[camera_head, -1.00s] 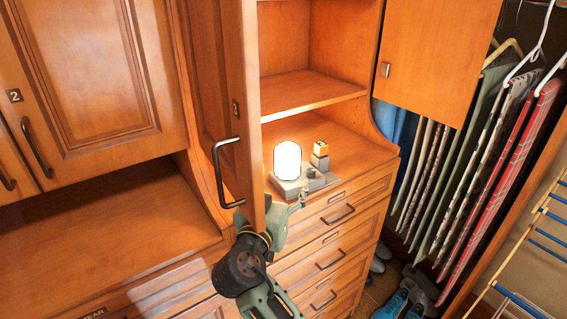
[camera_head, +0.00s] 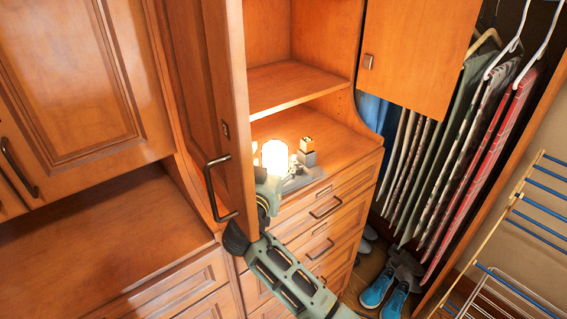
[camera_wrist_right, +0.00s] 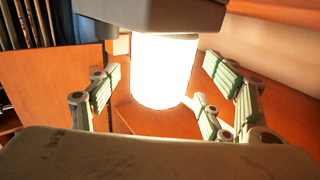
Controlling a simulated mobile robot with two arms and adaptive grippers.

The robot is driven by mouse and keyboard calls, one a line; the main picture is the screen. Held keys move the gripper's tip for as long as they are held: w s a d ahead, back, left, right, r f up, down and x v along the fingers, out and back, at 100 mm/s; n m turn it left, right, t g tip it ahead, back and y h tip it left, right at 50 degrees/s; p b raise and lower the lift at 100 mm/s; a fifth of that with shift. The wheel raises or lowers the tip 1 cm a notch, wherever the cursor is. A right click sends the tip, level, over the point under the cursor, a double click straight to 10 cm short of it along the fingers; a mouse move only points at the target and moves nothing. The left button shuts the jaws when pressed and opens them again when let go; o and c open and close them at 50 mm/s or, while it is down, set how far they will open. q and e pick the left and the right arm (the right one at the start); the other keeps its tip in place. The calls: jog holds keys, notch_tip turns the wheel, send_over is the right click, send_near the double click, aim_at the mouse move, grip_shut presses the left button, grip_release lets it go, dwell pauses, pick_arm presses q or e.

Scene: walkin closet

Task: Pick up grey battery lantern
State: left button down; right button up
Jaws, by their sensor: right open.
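The grey battery lantern is a glowing white cylinder (camera_head: 275,156) on the counter above the drawers, behind the edge of the open cabinet door. In the right wrist view the glowing lantern (camera_wrist_right: 163,72) shows large, with a grey block-like part (camera_wrist_right: 150,14) at the top of the picture. My right gripper (camera_head: 272,180) is at the near side of the lantern, partly covering its lower part. In the wrist view its open fingers (camera_wrist_right: 162,98) show to either side of the lantern. I cannot tell whether they touch it. My left gripper is not in view.
The open cabinet door (camera_head: 232,110) with a dark handle (camera_head: 212,190) stands close left of my right arm. A small wood-topped grey object (camera_head: 307,150) stands just right of the lantern. A shelf (camera_head: 290,86) is above. Hanging clothes (camera_head: 460,150) are at right.

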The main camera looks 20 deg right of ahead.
jog(key=shift+w+d, duration=0.1)
jog(key=shift+w, duration=0.05)
grip_shut()
dwell(0.9)
